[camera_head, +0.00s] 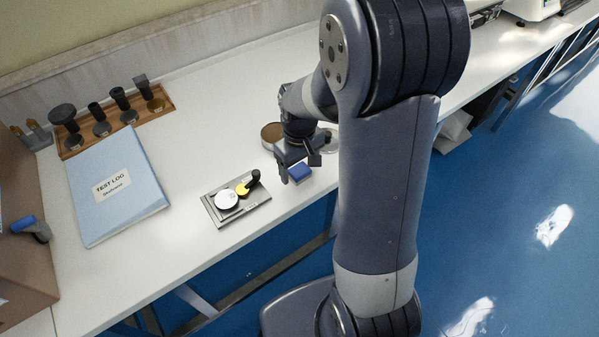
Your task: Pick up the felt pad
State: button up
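A small blue rectangular block (300,173), which looks like the felt pad, lies on the white bench near its front edge. My gripper (298,165) points down just above and behind it. The two fingers show apart, one towards each side of the blue block, with no object visibly held between them. I cannot tell whether the fingers touch the block. The gripper hides part of the bench behind the block.
A grey tray (212,211) with a white disc, a yellow disc and a black-handled piece stands left of the block. A round brown-topped item (269,134) and a pale round dish (331,146) are close behind my gripper. A blue test log (117,187) lies further left.

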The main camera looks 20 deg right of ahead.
aim_at(300, 170)
jog(key=c, duration=1)
notch_tip(300, 170, up, 10)
jog(key=shift+r+p, duration=0.1)
jog(key=shift+p, duration=0.4)
jog(key=o, duration=0.5)
jog(key=c, duration=0.4)
